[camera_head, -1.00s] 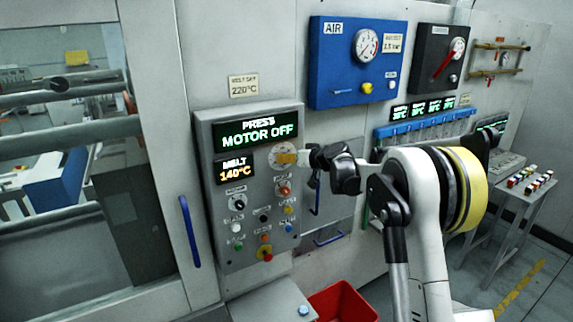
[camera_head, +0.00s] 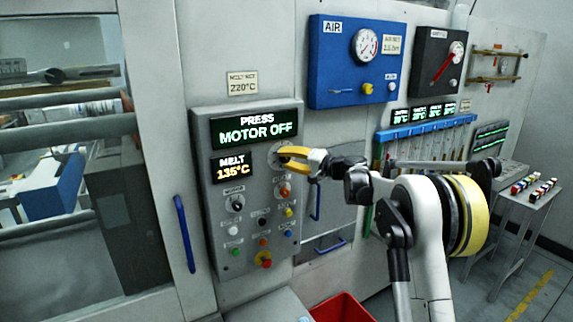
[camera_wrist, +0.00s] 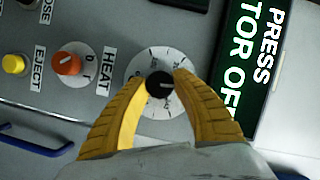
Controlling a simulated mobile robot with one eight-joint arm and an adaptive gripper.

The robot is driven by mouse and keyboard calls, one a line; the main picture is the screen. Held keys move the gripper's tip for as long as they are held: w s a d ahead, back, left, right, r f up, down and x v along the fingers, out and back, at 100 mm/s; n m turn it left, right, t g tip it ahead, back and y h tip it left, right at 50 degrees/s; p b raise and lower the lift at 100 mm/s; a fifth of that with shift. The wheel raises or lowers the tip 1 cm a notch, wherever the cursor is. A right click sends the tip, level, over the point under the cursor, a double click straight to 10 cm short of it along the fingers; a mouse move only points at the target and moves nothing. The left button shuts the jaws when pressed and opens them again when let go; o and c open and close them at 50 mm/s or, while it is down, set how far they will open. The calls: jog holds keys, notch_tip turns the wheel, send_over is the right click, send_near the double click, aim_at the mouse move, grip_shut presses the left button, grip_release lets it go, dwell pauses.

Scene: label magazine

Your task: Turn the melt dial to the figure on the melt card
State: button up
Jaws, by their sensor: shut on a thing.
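The melt card (camera_head: 242,83) on the wall above the press panel reads 220°C. The amber melt display (camera_head: 234,169) on the panel reads 135°C. The melt dial shows in the wrist view as a black knob (camera_wrist: 159,84) with a pale pointer line on a round white scale (camera_wrist: 141,69). My gripper (camera_head: 282,155) reaches the dial from the right in the head view and hides much of it. In the wrist view the yellow fingers of my gripper (camera_wrist: 160,79) are on either side of the knob, shut on it. The scale figures are too small to read.
The green press display (camera_head: 256,130) reads MOTOR OFF. Below the dial are several knobs and buttons, among them the orange heat knob (camera_wrist: 67,63) and yellow eject button (camera_wrist: 14,64). A blue air panel (camera_head: 330,60) is at upper right. A red bin (camera_head: 342,308) stands below.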

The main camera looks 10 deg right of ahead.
jog(key=shift+m+y+b, duration=0.3)
jog(key=shift+m+b, duration=0.1)
jog(key=shift+m, duration=0.3)
grip_shut()
jog(key=o, duration=1.2)
grip_release()
jog(key=shift+a, duration=0.15)
jog(key=f+v, duration=0.1)
jog(key=v, duration=1.1)
jog(key=shift+r, duration=0.25)
